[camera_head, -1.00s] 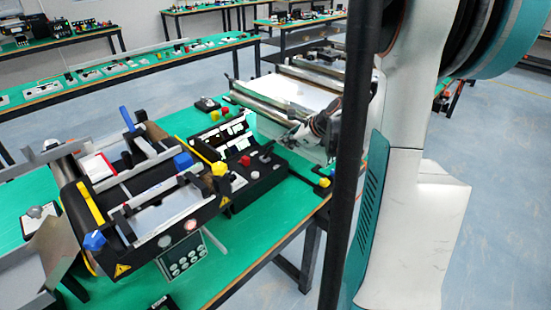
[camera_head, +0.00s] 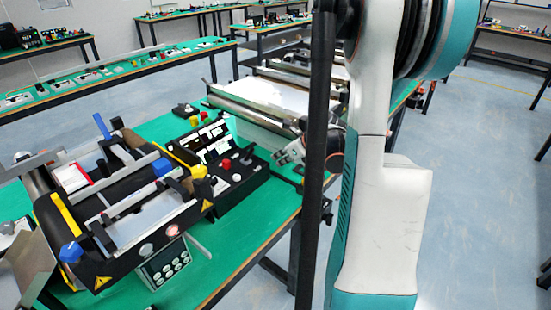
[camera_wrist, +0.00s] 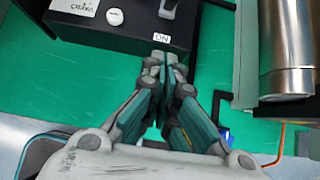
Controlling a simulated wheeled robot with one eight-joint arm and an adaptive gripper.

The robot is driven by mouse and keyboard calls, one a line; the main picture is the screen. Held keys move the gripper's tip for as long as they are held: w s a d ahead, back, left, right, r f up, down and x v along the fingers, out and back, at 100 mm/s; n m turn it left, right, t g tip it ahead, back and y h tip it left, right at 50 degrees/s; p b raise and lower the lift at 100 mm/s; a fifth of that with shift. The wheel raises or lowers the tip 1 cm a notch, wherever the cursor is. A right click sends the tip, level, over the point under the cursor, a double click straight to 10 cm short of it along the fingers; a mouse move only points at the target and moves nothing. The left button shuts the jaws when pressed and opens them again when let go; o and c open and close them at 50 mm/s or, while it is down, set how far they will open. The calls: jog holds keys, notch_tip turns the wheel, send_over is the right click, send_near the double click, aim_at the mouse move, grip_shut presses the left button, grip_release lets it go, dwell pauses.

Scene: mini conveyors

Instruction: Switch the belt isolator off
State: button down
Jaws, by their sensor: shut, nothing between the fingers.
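A black control box (camera_wrist: 85,22) fills the top left of the wrist view, on the green table. It bears a dark grey knob or lever (camera_wrist: 168,8), cut by the top edge, with a white "ON" label (camera_wrist: 161,38) below it. I cannot tell for certain that this is the belt isolator. My gripper (camera_wrist: 167,68) is shut and empty. Its tips appear just below the label; contact cannot be told.
A white round button (camera_wrist: 115,17) sits left of the knob. The box also has a red button (camera_head: 226,164). A metal roller (camera_wrist: 285,50) stands at the right of the wrist view. A conveyor unit (camera_head: 125,205) stands left of the box. Floor is free at right.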

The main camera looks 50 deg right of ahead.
aim_at(249, 155)
jog(key=b+x, duration=0.2)
jog(key=x, duration=0.6)
jog(key=shift+w+f+b, duration=0.1)
jog(key=shift+f+b, duration=0.2)
jog(key=shift+b, duration=0.1)
jog(key=shift+w+a+r+b, duration=0.1)
jog(key=shift+w+r+b, duration=0.1)
jog(key=shift+w+r, duration=0.55)
jog(key=shift+w+a+r+b, duration=0.15)
jog(key=shift+w+r, duration=0.35)
jog(key=shift+w, duration=0.35)
jog(key=shift+d, duration=0.1)
jog(key=shift+w+d+r, duration=0.1)
jog(key=shift+r, duration=0.05)
jog(key=shift+w+r+g+p, duration=0.2)
jog(key=shift+g+p, duration=0.2)
jog(key=shift+p, duration=0.2)
